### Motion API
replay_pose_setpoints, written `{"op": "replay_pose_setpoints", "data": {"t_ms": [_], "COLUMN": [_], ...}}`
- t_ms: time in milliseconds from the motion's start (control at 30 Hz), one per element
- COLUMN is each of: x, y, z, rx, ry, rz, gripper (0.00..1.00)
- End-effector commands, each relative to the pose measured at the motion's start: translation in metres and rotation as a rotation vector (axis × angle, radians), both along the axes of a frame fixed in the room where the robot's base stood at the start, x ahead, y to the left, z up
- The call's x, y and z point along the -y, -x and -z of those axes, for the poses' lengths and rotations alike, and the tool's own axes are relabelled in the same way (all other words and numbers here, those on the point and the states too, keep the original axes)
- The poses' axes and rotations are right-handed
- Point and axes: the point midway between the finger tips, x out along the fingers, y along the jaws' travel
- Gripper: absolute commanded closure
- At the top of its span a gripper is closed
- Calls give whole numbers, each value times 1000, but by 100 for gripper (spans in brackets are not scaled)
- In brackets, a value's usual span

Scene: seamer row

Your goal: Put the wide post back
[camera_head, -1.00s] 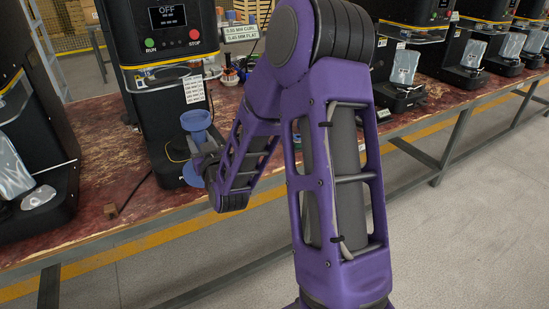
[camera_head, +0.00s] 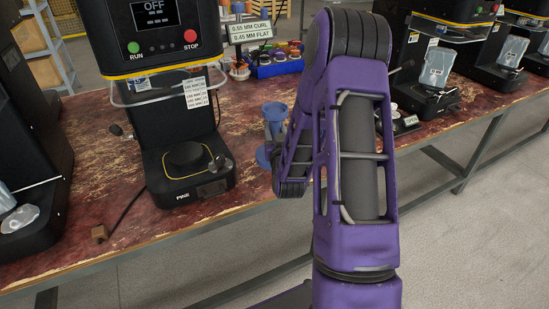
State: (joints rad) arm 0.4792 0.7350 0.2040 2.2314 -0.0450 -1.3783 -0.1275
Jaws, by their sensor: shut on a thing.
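A blue spool-shaped post (camera_head: 273,112), with a wide round top and a round lower end, is held upright to the right of the seamer's base. My gripper (camera_head: 279,142) is shut on it around its middle. The jaws are mostly hidden behind the post and my purple forearm. The seamer (camera_head: 150,45) shows OFF on its screen. I cannot tell how far the post is above the table.
A blue tray (camera_head: 268,71) with several small parts stands at the back of the red, worn table (camera_head: 115,170). A sign (camera_head: 251,32) reads 0.55 MM CURL, 0.45 MM FLAT. More seamers (camera_head: 428,85) stand at right.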

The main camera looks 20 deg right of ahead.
Motion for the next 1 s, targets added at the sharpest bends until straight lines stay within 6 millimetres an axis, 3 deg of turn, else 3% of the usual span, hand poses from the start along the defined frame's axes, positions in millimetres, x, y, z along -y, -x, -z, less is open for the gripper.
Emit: {"op": "replay_pose_setpoints", "data": {"t_ms": [100,267,500,933,967,1000], "x": [-1,-1,-1,-1,-1,-1], "y": [0,-1,0,-1,0,0], "z": [23,36,69,75,76,75], "rx": [-2,0,1,2,0,1], "ry": [-2,-1,0,1,0,0], "rz": [-1,-2,-1,-2,-2,-2], "gripper": [100,100,100,100,56,48]}}
